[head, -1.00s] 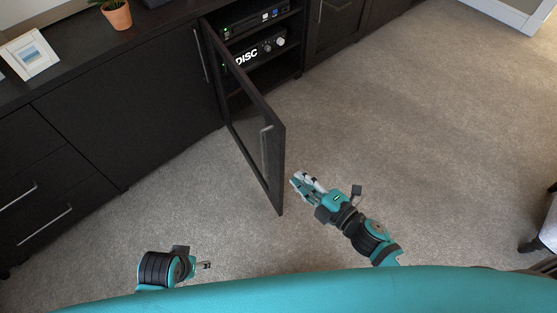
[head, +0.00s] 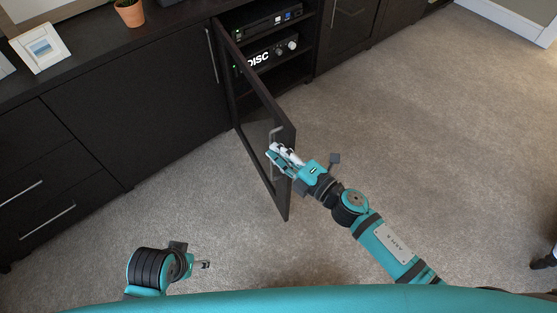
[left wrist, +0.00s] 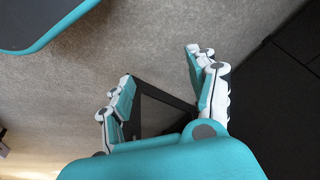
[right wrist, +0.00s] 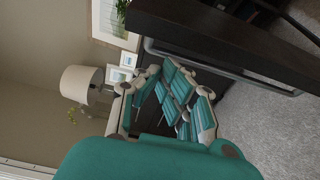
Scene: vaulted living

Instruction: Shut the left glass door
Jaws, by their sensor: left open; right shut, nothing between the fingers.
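The left glass door (head: 262,128) has a dark frame and stands swung open from the cabinet, out over the carpet. Its metal handle (head: 274,150) is on the face turned to the left. My right gripper (head: 272,152) is shut and empty at the door's outer edge, its fingertips overlapping the handle in the head view. In the right wrist view the handle bar (right wrist: 215,68) and dark door frame (right wrist: 225,35) run just beyond the fingers. I cannot tell whether they touch. My left gripper (head: 206,265) is open and empty, low over the carpet; its spread fingers show in the left wrist view (left wrist: 160,85).
Behind the door the open compartment holds a lit disc player (head: 270,55) and another black device (head: 265,22). A potted plant (head: 130,12) and a picture frame (head: 39,48) stand on the cabinet top.

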